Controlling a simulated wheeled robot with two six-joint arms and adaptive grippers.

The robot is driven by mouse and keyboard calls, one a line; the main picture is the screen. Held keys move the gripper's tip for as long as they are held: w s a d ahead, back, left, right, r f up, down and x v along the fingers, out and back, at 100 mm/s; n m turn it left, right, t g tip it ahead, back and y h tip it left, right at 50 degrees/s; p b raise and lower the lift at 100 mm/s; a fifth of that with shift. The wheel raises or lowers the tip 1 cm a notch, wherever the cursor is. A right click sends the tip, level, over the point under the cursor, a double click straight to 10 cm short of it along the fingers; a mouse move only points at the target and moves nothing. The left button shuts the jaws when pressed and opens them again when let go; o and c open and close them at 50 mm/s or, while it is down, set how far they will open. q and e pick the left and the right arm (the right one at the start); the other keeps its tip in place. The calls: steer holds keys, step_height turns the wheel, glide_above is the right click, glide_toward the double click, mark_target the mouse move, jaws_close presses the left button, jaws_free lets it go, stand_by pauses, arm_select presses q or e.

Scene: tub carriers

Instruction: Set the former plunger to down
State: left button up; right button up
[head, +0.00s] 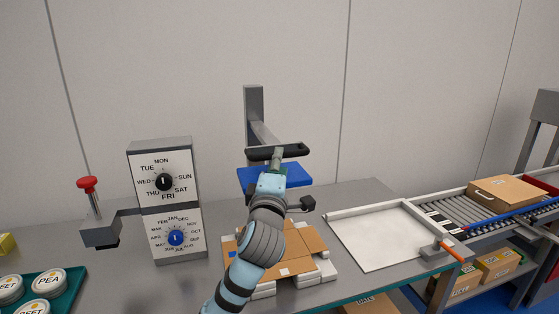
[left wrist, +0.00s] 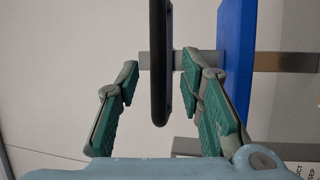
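The former has a grey post (head: 254,108) with an arm, a black handle bar (head: 296,151) and a blue plate (head: 296,175). The plate is raised above a flat brown cardboard blank (head: 308,238), partly hidden by my arm, on white former blocks (head: 326,270). My left gripper (head: 277,160) is at the handle. In the left wrist view, the black bar (left wrist: 160,50) lies between its green-padded fingers (left wrist: 158,88). The fingers are apart, with a small visible gap on each side of the bar. The blue plate (left wrist: 236,60) is to the right there. My right gripper is not in view.
A two-dial panel (head: 163,172) and a red knob (head: 88,184) on a grey bracket stand at left. A teal tray (head: 70,300) holds labelled tubs. At right are a white board (head: 375,240) with an orange-handled lever (head: 452,253) and a roller conveyor (head: 460,207) with a carton.

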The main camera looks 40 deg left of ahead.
mark_target(267, 152)
arm_select(q)
steer(key=x, duration=0.4)
steer(key=shift+r, duration=0.1)
jaws_close()
